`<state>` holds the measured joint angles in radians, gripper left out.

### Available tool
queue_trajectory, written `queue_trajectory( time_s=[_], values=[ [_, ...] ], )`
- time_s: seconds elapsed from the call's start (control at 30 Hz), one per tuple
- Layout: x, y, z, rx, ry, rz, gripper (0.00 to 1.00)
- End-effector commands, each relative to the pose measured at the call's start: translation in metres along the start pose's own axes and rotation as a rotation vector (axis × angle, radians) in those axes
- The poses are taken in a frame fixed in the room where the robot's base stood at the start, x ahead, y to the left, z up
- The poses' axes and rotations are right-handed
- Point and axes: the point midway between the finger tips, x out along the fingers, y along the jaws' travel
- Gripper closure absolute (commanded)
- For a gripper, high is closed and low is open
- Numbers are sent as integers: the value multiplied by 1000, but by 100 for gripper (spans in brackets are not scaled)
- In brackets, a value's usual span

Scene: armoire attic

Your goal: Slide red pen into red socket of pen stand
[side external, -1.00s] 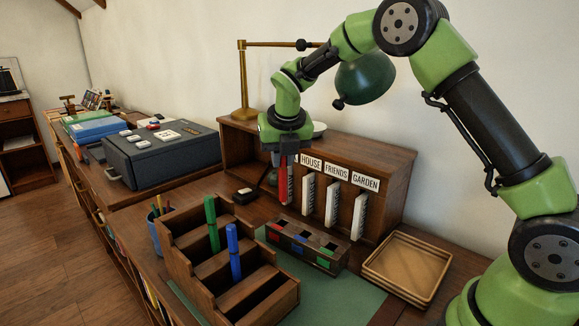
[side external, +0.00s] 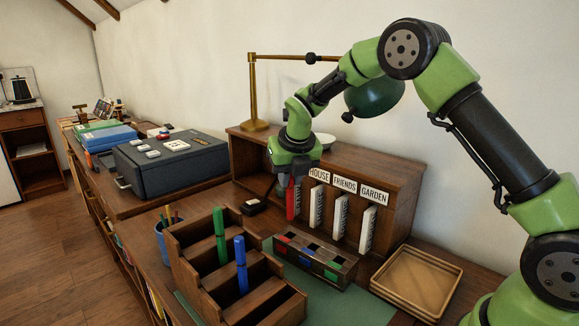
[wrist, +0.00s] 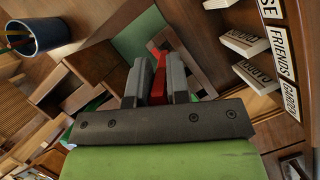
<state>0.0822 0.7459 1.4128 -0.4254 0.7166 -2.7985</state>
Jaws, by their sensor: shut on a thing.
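The red pen (side external: 292,203) is upright in my gripper (side external: 291,184), which is shut on it. In the wrist view the red pen (wrist: 158,64) shows between the two grey fingers (wrist: 158,82). The pen stand (side external: 347,268) is a low dark wooden block with red, blue and green marked sockets. Its red socket (side external: 284,240) is at the left end, nearest my gripper in the side view. The pen's lower end appears above and behind that end, apart from the stand; the exact gap cannot be told.
A stepped wooden organizer (side external: 272,313) holds a green pen (side external: 219,235) and a blue pen (side external: 241,264) in front. A shelf (side external: 402,188) with labelled white blocks stands close behind my gripper. A tray (side external: 420,285) lies at right, a blue cup (side external: 163,243) at left.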

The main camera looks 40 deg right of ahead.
Motion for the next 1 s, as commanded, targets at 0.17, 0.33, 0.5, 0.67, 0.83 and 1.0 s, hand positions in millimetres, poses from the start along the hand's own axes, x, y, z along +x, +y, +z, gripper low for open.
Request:
queue_trajectory(
  time_s=[0.17,0.33,0.5,0.67,0.83,1.0],
  values=[
    [16,0,-7,0,2,-1,100],
    [25,0,-11,1,0,-1,100],
    [29,0,-12,0,0,0,100],
    [30,0,-13,0,0,0,100],
    [29,0,-13,0,0,0,100],
    [29,0,-12,1,0,0,100]
  ],
)
